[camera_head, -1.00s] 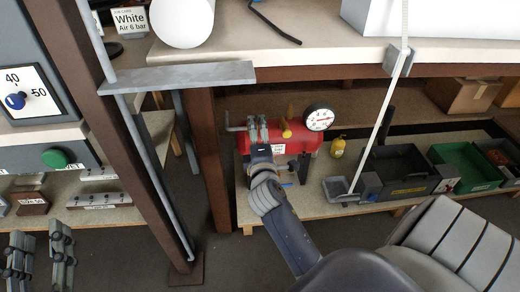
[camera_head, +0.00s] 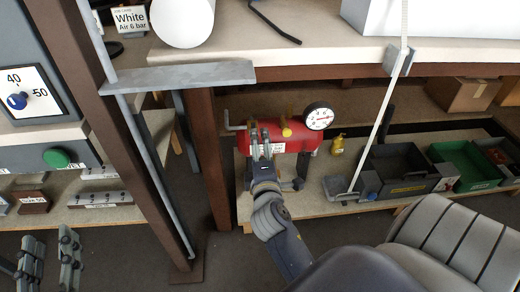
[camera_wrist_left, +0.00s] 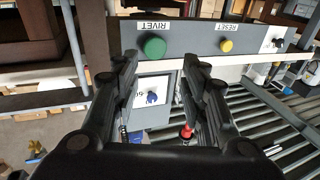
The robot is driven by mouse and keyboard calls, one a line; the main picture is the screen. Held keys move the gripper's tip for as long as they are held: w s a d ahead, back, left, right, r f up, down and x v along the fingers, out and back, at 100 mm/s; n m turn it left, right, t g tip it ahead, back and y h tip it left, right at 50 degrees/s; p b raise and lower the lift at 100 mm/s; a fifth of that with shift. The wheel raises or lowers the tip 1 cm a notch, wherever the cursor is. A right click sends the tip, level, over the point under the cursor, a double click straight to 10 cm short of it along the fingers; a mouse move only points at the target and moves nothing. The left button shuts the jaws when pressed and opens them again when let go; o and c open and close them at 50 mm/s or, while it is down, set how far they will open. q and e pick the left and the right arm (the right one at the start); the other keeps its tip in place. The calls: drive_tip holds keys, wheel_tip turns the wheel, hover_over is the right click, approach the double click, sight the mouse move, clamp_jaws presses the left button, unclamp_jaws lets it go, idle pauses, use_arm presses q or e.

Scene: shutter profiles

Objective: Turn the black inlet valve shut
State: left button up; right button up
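A red tank (camera_head: 300,137) with a round white gauge (camera_head: 319,116) lies on a low shelf under the bench. A grey pipe (camera_head: 234,127) shows at its left end and a yellow fitting (camera_head: 286,131) on its front. I cannot make out the black inlet valve; my right gripper covers part of the tank's left side. My right gripper (camera_head: 260,145) is in front of that part, its fingers close together; contact is unclear. My left gripper (camera_head: 48,262), at the lower left, is open and empty. Its spread fingers (camera_wrist_left: 160,80) also show in the left wrist view.
A brown post (camera_head: 120,150) with a grey bracket stands left of the tank. A yellow bottle (camera_head: 337,145), a dark bin (camera_head: 398,170) and a green bin (camera_head: 462,165) are to its right. A panel with a green button (camera_wrist_left: 154,47) faces my left gripper.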

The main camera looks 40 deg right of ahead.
use_arm(q)
drive_tip(key=shift+a+f+g+y, duration=0.15)
drive_tip(key=shift+f+g, duration=0.1)
drive_tip(key=shift+f, duration=0.3)
drive_tip(key=shift+a+f+g+y, duration=0.15)
drive_tip(key=shift+f+g, duration=0.1)
drive_tip(key=shift+f, duration=0.3)
drive_tip(key=shift+d, duration=0.1)
